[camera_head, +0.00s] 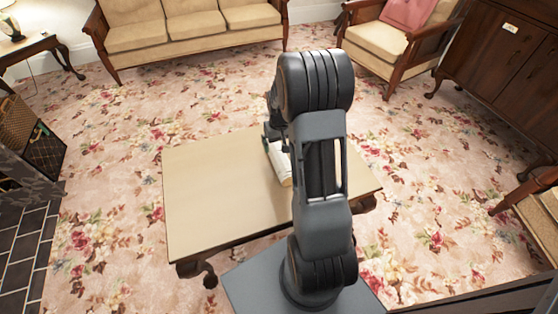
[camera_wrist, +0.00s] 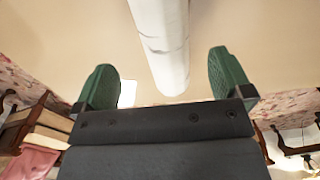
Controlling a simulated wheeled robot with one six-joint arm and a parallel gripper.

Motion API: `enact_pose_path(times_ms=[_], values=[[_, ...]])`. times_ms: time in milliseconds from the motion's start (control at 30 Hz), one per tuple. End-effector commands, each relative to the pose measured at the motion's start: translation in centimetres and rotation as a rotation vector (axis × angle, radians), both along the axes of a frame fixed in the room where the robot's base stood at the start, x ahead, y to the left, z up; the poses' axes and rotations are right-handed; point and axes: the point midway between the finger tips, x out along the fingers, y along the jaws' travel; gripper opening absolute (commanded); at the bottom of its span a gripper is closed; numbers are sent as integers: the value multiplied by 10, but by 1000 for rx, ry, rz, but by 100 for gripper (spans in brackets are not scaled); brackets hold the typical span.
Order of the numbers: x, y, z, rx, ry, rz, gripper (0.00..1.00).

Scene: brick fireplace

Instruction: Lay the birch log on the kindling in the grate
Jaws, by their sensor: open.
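The birch log (camera_head: 284,168) lies on the low table (camera_head: 215,200), partly hidden behind my arm in the head view. In the wrist view the log (camera_wrist: 160,30) is white with thin dark marks and runs down from the top edge between the two green finger pads. My gripper (camera_wrist: 164,66) is open, with a gap visible on both sides of the log. In the head view my gripper (camera_head: 271,136) is over the table's far part, mostly hidden by my arm. The grate and the kindling are not in view.
Dark hearth tiles (camera_head: 22,240) lie at the left edge, with a black and gold panelled object (camera_head: 45,150) above them. A sofa (camera_head: 190,30), an armchair (camera_head: 400,40) and a wooden cabinet (camera_head: 500,70) stand farther back. Flowered carpet is clear between table and tiles.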

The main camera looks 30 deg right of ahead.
Motion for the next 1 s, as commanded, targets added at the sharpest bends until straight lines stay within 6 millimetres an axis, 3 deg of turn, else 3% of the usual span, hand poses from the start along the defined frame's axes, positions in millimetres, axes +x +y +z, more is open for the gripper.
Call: enact_pose_path(times_ms=[100, 467, 800, 1000], values=[[0, 0, -18, 0, 2, 0, 97], [-1, 1, -35, 0, 1, 0, 97], [-3, 5, -77, 0, 2, -1, 97], [-2, 4, -79, 0, 0, -1, 97]])
